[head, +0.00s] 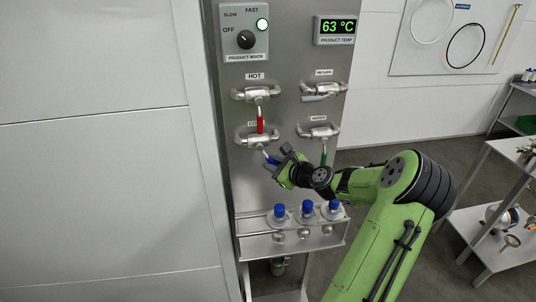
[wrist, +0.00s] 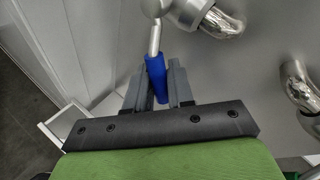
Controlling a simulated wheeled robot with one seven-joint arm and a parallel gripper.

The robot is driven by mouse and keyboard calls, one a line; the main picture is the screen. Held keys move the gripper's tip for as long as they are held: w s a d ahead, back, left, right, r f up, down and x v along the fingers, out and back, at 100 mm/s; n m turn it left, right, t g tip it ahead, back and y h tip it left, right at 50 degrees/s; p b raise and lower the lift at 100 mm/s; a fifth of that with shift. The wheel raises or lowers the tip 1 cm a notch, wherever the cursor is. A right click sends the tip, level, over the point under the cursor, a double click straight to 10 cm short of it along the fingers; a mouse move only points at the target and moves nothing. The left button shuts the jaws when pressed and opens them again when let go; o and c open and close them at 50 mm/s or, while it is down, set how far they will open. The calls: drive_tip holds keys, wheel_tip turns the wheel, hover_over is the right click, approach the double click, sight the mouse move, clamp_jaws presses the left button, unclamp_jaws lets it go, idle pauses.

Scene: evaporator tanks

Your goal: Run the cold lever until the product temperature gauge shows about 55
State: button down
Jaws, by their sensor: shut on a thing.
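The product temperature gauge (head: 335,29) at the top right of the panel reads 63 °C in green digits. The cold lever has a blue handle (wrist: 156,78) on a metal stem, and it hangs below the valve labelled COLD (head: 259,139), whose label is partly hidden by the red lever. My gripper (head: 276,161) is at the blue handle, and the handle's blue tip shows beside it in the head view. In the wrist view my gripper (wrist: 158,90) has its two grey fingers closed on either side of the blue handle.
The red hot lever (head: 260,124) hangs just above the cold valve. A green lever (head: 323,157) hangs at the right, near my arm. Bottles with blue caps (head: 307,207) stand on a shelf below. The mixer knob (head: 245,40) is at the top left. A side table (head: 510,255) stands at the right.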

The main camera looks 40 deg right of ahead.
drive_tip(key=shift+s+d+r+n+g+h+p, duration=0.35)
drive_tip(key=shift+r+n+g+h+p, duration=0.2)
drive_tip(key=shift+n+p, duration=0.25)
drive_tip(key=shift+s+d+r+n+g+h+p, duration=0.2)
drive_tip(key=shift+d+r+n+g+h+p, duration=0.3)
drive_tip(key=shift+n+p, duration=0.25)
drive_tip(key=c, duration=1.1)
unclamp_jaws()
drive_tip(key=shift+s, duration=0.15)
drive_tip(key=v, duration=1.5)
drive_tip(key=shift+s+a+r, duration=0.1)
drive_tip(key=shift+s+r, duration=0.05)
drive_tip(key=shift+r, duration=0.25)
idle(2.9)
